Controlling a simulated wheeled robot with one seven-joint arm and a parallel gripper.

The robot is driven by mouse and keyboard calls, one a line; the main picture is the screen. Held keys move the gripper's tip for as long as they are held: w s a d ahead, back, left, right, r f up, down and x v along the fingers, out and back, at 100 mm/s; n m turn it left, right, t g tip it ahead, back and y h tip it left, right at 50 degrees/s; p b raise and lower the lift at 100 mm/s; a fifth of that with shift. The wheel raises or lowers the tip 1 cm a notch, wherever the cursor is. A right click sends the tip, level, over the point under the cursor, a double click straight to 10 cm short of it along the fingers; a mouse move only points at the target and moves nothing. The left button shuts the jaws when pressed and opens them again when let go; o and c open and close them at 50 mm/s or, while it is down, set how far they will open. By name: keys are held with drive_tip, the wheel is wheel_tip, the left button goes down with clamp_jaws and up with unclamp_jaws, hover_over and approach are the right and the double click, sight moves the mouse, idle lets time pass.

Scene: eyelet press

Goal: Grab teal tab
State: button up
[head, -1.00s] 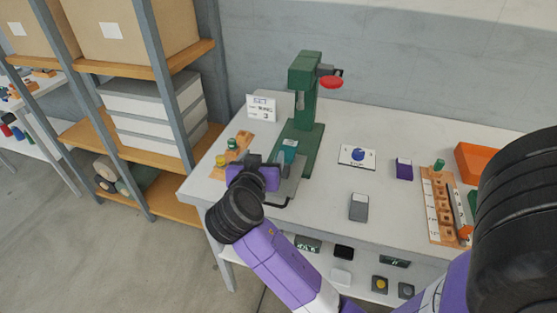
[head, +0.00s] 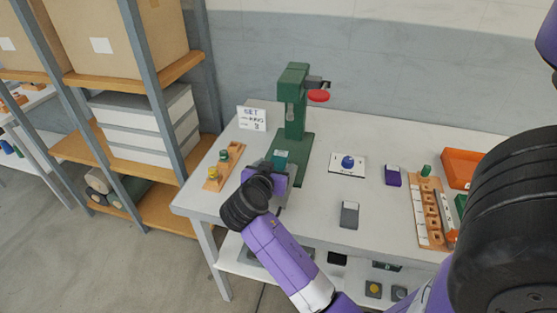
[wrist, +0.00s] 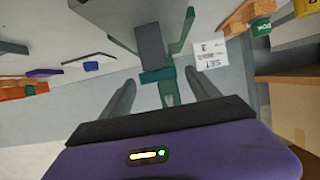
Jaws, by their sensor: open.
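The teal tab (head: 281,157) shows on the base of the green press (head: 293,140), just beyond my gripper (head: 272,168). In the wrist view the teal tab (wrist: 157,75) lies between the tips of my gripper's fingers (wrist: 160,79). The fingers are spread apart, with visible space on both sides of the tab. I cannot tell how far the tab is from the fingertips in depth. A grey block (wrist: 150,44) adjoins the tab in the wrist view. My wrist hides part of the press's front in the head view.
A white sign (head: 252,118) stands left of the press. A wooden block with coloured pegs (head: 222,167) lies on the left. A blue button on a white plate (head: 348,163), a purple box (head: 393,177), a grey box (head: 349,215) and an orange bin (head: 462,166) are to the right.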

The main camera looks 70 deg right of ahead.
clamp_jaws()
idle(0.3)
drive_tip(key=shift+r, duration=0.15)
